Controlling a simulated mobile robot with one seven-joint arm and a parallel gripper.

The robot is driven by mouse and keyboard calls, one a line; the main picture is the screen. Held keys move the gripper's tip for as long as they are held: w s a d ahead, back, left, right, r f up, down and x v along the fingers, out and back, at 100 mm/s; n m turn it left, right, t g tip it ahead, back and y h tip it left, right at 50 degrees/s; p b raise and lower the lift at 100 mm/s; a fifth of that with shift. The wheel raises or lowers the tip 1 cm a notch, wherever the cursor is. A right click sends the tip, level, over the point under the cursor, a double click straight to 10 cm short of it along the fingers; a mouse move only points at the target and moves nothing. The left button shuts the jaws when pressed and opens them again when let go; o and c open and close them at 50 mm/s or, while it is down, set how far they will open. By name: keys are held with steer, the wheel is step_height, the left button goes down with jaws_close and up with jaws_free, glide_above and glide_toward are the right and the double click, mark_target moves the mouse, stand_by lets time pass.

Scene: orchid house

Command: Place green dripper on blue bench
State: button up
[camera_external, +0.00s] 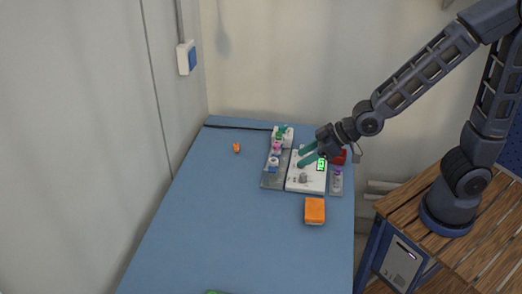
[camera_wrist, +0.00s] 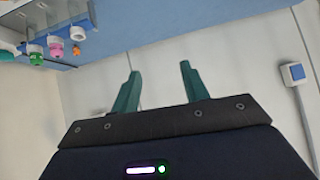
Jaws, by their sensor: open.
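The blue bench (camera_external: 220,230) fills the middle of the external view; part of it shows along the top of the wrist view (camera_wrist: 130,35). A small green-topped item (camera_external: 279,136), likely the green dripper, stands in a grey rack at the bench's back; a bright green item also hangs into the wrist view at upper left (camera_wrist: 36,58). My gripper (camera_external: 302,158) is over the white board right of this rack, its teal fingers apart. In the wrist view the gripper (camera_wrist: 158,75) is open with nothing between its fingers.
The grey rack (camera_external: 270,182) holds several small coloured items. Right of it are the white board (camera_external: 310,185), a purple-topped item (camera_external: 337,174) and a red object (camera_external: 339,158). An orange block (camera_external: 315,210) and a small orange item (camera_external: 236,148) lie apart. The bench's left and front are mostly clear.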

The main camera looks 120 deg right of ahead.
steer(key=a+r+n+y, duration=0.25)
steer(key=a+r, duration=0.25)
steer(key=a, duration=0.6)
steer(key=s+a+r+n+g+y, duration=0.1)
steer(key=s+a+r+n, duration=0.2)
steer(key=s+a, duration=0.5)
steer(key=s+a+r+n+g+y, duration=0.2)
steer(key=s+a+r+n, duration=0.1)
steer(key=s+a, duration=0.6)
steer(key=shift+a+r, duration=0.5)
steer(key=shift+a, duration=0.55)
steer(key=shift+o, duration=0.3)
steer(key=shift+s+a, duration=0.2)
steer(key=shift+s, duration=0.2)
steer(key=shift+d, duration=0.1)
